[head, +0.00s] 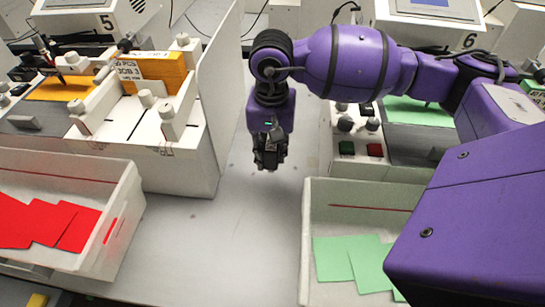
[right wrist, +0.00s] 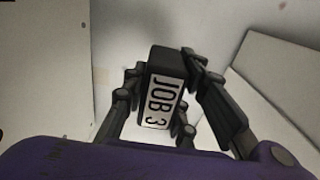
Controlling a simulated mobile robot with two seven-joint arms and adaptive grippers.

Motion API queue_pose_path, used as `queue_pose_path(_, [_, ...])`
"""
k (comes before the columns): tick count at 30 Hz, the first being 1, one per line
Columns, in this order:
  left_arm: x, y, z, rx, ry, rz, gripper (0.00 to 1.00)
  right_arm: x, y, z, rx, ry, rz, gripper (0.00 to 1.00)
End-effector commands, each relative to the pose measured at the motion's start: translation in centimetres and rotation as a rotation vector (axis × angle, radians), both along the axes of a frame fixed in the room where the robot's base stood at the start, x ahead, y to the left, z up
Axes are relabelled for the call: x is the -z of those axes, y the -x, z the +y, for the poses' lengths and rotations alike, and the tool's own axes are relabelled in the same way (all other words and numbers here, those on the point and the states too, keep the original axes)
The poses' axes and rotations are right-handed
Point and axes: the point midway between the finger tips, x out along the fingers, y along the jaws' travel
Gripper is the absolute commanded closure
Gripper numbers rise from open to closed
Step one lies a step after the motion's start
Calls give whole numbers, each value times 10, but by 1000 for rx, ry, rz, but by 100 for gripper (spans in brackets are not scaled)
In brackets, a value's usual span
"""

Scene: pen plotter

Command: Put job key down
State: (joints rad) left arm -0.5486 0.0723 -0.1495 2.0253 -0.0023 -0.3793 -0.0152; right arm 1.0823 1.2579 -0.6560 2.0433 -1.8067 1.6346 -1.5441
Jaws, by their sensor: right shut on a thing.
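The job key (right wrist: 163,95) is a dark block with a white label reading "JOB 3". In the right wrist view, the fingers of my right gripper (right wrist: 165,92) are shut on it, one on each side. In the head view, my right gripper (head: 270,160) points down over the grey table strip between the two stations. The key is hard to tell apart from the dark fingers there, and the gap beneath is unclear. My left gripper is not in view.
At left, station 5 has an orange stack (head: 160,72) with a "JOB 3" card and a white side panel (head: 212,100). Bins with red sheets (head: 80,228) and green sheets (head: 345,258) flank the clear table strip (head: 225,225).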

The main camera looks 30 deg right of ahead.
Motion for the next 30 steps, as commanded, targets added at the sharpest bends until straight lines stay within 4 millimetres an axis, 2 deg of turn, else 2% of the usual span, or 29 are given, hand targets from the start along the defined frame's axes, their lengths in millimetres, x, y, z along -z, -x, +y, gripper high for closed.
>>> queue_pose_path(3, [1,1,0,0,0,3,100,15,-12,-7,1,-1,-1,98])
queue_pose_path(6, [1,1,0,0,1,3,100,22,-17,-9,1,-2,-3,98])
queue_pose_path(11, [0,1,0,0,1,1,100,30,-22,-14,2,-1,-1,98])
queue_pose_path(18, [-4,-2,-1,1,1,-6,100,62,-24,-15,2,-1,-1,98])
queue_pose_path(29, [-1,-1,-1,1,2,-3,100,68,-24,-15,1,0,-1,98])
queue_pose_path(30, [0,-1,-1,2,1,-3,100,68,-24,-15,1,0,-1,73])
